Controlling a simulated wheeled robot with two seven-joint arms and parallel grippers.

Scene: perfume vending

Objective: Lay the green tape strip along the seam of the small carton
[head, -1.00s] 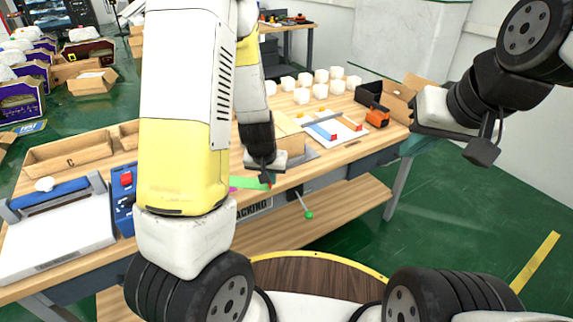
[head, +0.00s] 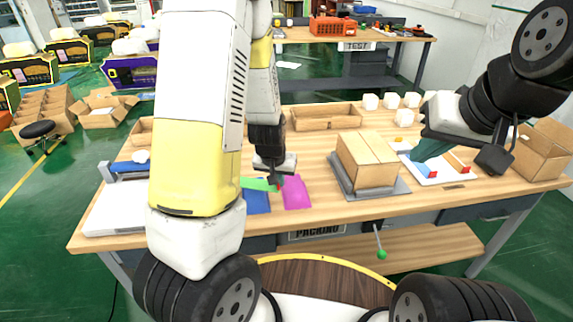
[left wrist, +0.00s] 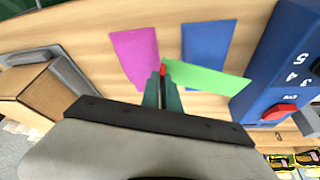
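My left gripper (head: 277,180) is shut on the red end of the green tape strip (head: 258,184). In the left wrist view the fingertips (left wrist: 163,75) pinch this end and the strip (left wrist: 208,79) extends to the right, above the table, partly over a blue sheet. The small carton (head: 367,160), brown and closed, sits on a grey plate to the right of the left gripper, apart from it. It also shows at the left of the left wrist view (left wrist: 40,92). My right gripper (head: 428,150) hangs right of the carton, its finger gap unclear.
A magenta sheet (head: 296,193) and a blue sheet (head: 257,202) lie under the left gripper. The grey plate (head: 378,191) bears the carton. A white board (head: 440,172) with coloured pieces lies on the right. A wooden tray (head: 326,118) and white cubes (head: 404,117) stand behind.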

